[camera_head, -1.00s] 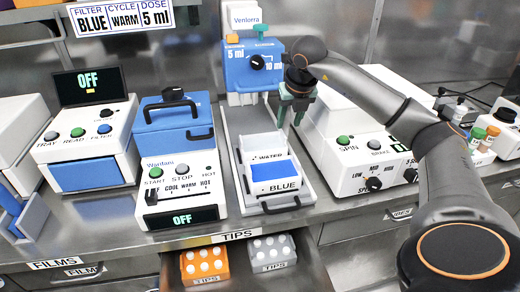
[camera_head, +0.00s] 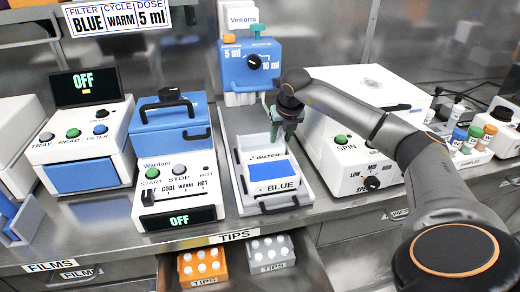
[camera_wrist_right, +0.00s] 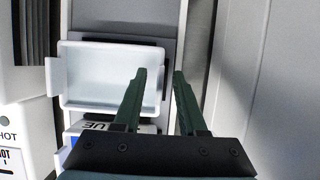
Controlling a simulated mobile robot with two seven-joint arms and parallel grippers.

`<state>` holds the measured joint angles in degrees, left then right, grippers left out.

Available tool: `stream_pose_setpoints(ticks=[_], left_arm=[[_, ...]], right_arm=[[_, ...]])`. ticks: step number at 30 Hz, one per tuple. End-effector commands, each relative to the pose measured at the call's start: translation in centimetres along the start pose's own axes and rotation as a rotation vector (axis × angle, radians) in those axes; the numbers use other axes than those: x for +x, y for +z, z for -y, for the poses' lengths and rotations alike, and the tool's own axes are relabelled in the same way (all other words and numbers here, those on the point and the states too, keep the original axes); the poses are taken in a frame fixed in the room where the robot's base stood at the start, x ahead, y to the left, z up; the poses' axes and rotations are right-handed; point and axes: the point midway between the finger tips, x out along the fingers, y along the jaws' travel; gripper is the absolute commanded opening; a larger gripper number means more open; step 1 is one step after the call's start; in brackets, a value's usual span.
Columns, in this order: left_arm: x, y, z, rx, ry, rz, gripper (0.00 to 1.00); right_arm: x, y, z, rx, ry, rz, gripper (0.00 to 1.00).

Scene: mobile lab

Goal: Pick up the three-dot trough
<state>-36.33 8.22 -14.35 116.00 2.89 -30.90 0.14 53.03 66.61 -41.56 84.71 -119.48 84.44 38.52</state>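A white open trough (camera_head: 256,147) stands in the tray of the blue dispenser, behind a blue filter cassette labelled BLUE (camera_head: 272,178). I cannot make out dots on it. In the right wrist view the trough (camera_wrist_right: 100,80) shows its empty-looking inside and a tab at its left end. My right gripper (camera_head: 288,137) points down at the trough's right end. In the wrist view its two green fingers (camera_wrist_right: 159,73) are apart with nothing between them; the left finger overlaps the trough's right end. Whether they touch it cannot be told. My left gripper is not in view.
The blue dispenser (camera_head: 250,68) rises behind the tray (camera_head: 235,183). A blue-lidded heater (camera_head: 172,125) stands close on the left and a white spin machine (camera_head: 350,150) close on the right. An open TIPS drawer (camera_head: 236,283) juts out below. Sample bottles (camera_head: 472,138) stand at right.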

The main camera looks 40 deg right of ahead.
Motion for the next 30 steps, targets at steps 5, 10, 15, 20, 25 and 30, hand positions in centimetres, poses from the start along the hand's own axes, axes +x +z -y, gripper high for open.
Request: stream_pose_setpoints(ticks=[5, 10, 15, 20, 25, 30], left_arm=[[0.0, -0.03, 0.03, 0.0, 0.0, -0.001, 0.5], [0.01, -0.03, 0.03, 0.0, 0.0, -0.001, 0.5], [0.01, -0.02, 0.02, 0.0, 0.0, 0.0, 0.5], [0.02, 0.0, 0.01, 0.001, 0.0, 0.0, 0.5], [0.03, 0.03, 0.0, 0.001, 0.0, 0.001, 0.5], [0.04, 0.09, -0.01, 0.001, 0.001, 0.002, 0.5]], right_arm=[[-0.03, 0.0, -0.01, 0.0, 0.0, 0.0, 0.19], [-0.04, 0.0, -0.01, 0.0, 0.0, 0.0, 0.0], [-0.05, 0.0, -0.01, 0.0, 0.0, 0.0, 0.0], [-0.06, 0.0, -0.01, 0.0, 0.0, 0.0, 0.0], [-0.06, 0.01, -0.01, 0.0, 0.0, 0.0, 0.0], [-0.06, 0.01, -0.01, 0.0, 0.0, 0.0, 0.0]])
